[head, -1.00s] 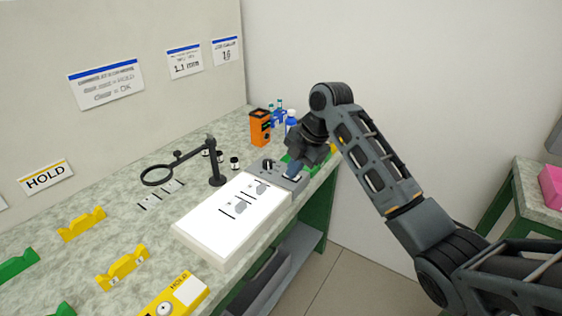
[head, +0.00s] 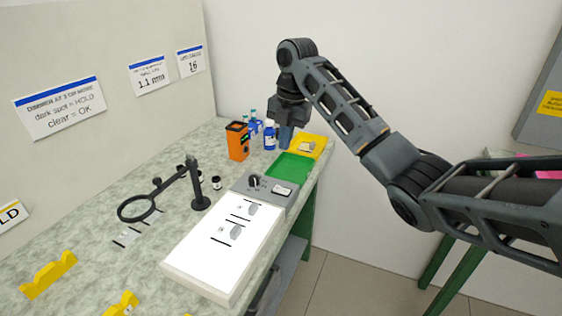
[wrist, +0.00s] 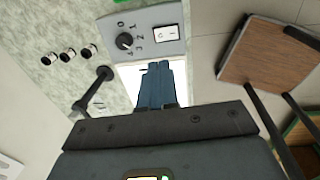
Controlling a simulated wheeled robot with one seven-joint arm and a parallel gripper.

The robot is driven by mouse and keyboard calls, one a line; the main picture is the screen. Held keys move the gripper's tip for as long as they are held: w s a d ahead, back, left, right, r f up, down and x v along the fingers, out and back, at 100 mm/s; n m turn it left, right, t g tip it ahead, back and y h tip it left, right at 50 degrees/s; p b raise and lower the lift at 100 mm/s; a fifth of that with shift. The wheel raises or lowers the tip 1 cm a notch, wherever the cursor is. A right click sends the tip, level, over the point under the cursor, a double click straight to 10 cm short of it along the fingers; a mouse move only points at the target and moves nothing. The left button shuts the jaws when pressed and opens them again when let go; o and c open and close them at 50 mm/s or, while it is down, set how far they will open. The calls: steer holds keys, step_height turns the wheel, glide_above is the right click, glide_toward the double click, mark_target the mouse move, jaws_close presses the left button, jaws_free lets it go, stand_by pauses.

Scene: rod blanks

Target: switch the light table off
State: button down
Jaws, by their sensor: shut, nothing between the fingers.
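The light table (head: 190,265) has a bright white top, with dark rods and grey patches on it. Its grey control box (head: 262,205) is at the far end, with a dark round knob (head: 254,182) and a white rocker switch (head: 283,190). In the wrist view the knob (wrist: 124,41) has numbers around it, and the rocker (wrist: 139,34) is beside it. My gripper (head: 285,144) is shut and empty, raised beyond the control box and apart from the switch. Its blue fingers (wrist: 161,68) hide part of the bright top in the wrist view.
A green tray (head: 291,166) and a yellow tray (head: 308,147) lie behind the control box. An orange device (head: 237,141) and blue bottles (head: 270,136) stand at the back. A magnifier on a stand (head: 200,190) is left of the light table. Yellow holders (head: 48,275) are at front left.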

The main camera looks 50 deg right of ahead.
mark_target(279, 188)
steer(key=f, duration=0.4)
steer(key=w+f+p, duration=0.1)
steer(key=f, duration=0.8)
steer(key=shift+w+a, duration=0.2)
steer(key=shift+a, duration=0.05)
steer(key=shift+f, duration=0.1)
steer(key=shift+w+a+f, duration=0.1)
steer(key=shift+w+f, duration=0.05)
steer(key=shift+f, duration=0.2)
steer(key=shift+r, duration=0.15)
steer(key=shift+s+d+p, duration=0.3)
steer(key=shift+s+p, duration=0.55)
steer(key=shift+p, duration=0.1)
